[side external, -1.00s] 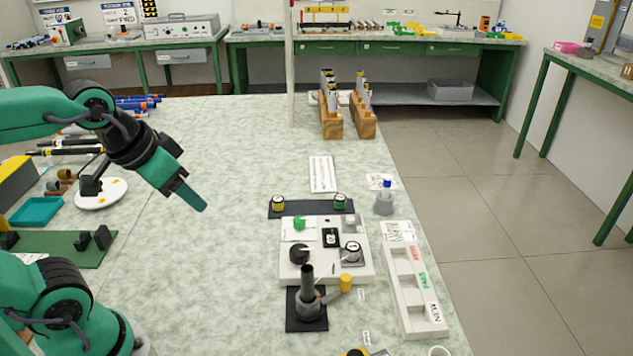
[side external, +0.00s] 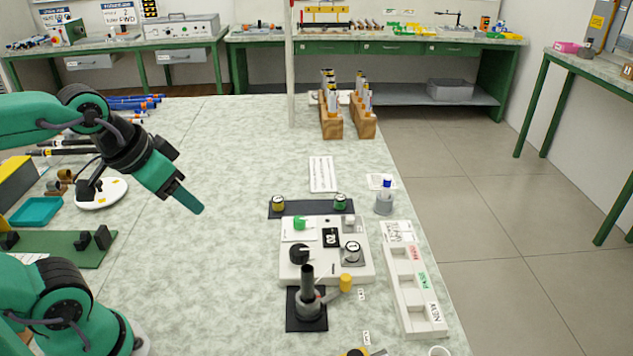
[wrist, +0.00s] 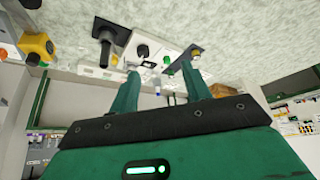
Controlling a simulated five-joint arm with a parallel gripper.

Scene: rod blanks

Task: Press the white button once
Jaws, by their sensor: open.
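The white control box (side external: 289,258) stands on the bench right of centre. A small pale button (side external: 350,219) sits at its upper right; it looks white. My gripper (side external: 195,205) is well left of the box, raised above the bench and apart from everything. In the wrist view my gripper (wrist: 160,73) is open and empty, its two fingers spread. The box (wrist: 172,34) appears beyond the fingertips, and the button cannot be made out there.
A white sorting tray (side external: 407,293) lies to the right. A dark strip with two round gauges (side external: 310,208) is behind. The bench between my gripper and the box is clear.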

